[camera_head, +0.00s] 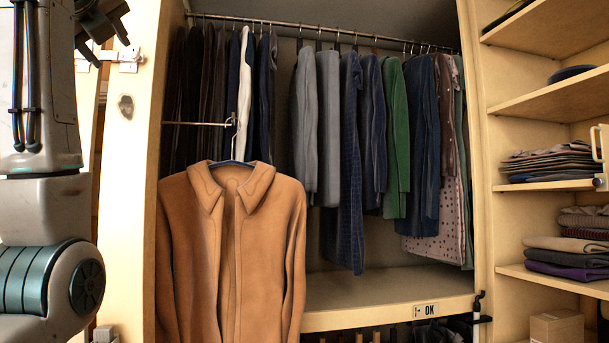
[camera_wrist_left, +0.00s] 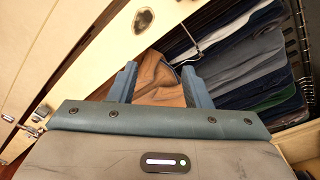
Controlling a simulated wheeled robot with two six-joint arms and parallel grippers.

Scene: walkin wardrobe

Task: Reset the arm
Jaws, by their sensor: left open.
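My left arm stands at the left edge of the head view. Its left gripper (camera_head: 101,28) is at the top left, partly cut off by the frame edge, beside the wardrobe's left side. In the left wrist view the left gripper (camera_wrist_left: 159,80) is open, its two fingers apart with nothing held between them. Beyond the fingers is a tan jacket (camera_head: 238,250), also seen in the wrist view (camera_wrist_left: 155,78). The jacket hangs on a hanger from a short rod (camera_head: 195,124) in front of the wardrobe, apart from the gripper. My right gripper is not in view.
Several garments hang from the upper rail (camera_head: 330,30). Below them is a mostly bare shelf (camera_head: 390,287) with an "OK" label (camera_head: 425,310). Shelves with folded clothes (camera_head: 568,258) stand at the right. The pale wardrobe door (camera_head: 128,180) is close to my left arm.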

